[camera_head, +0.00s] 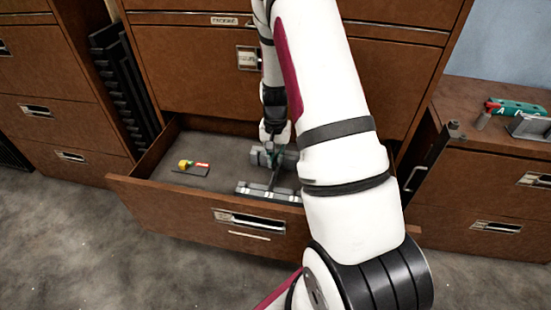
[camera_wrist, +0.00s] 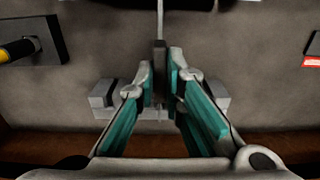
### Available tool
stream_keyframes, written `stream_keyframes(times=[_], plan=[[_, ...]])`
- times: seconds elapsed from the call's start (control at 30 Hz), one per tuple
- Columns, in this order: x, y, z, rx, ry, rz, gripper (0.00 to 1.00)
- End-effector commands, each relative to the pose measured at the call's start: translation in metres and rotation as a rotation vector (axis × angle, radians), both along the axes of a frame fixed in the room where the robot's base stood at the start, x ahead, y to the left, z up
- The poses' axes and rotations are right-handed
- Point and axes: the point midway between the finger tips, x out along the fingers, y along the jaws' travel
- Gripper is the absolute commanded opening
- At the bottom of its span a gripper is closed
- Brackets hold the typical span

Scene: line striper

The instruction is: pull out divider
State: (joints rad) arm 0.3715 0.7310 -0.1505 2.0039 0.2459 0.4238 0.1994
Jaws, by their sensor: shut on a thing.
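The open brown drawer (camera_head: 165,203) stands out from the cabinet, low in front of me. A grey piece that appears to be the divider (camera_head: 268,191) lies inside, near the drawer's front wall. In the wrist view the divider shows as a thin, dark upright part (camera_wrist: 159,58) with grey blocks on both sides. My gripper (camera_head: 272,155) reaches down into the drawer; in the wrist view its teal-sided fingers (camera_wrist: 160,74) are shut on the dark upright part. My arm hides the drawer's right side in the head view.
The cabinet face (camera_head: 190,65) rises close behind. A lower cabinet at right carries a green tool (camera_head: 518,107). The drawer's left floor is mostly clear.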

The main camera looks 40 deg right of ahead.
Motion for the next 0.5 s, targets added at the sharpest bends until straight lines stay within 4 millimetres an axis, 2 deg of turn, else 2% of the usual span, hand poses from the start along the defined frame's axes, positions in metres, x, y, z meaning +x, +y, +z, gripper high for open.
stream_keyframes(times=[0.5], plan=[[0.0003,-0.0002,0.0083,-0.001,-0.001,0.000,0.00]])
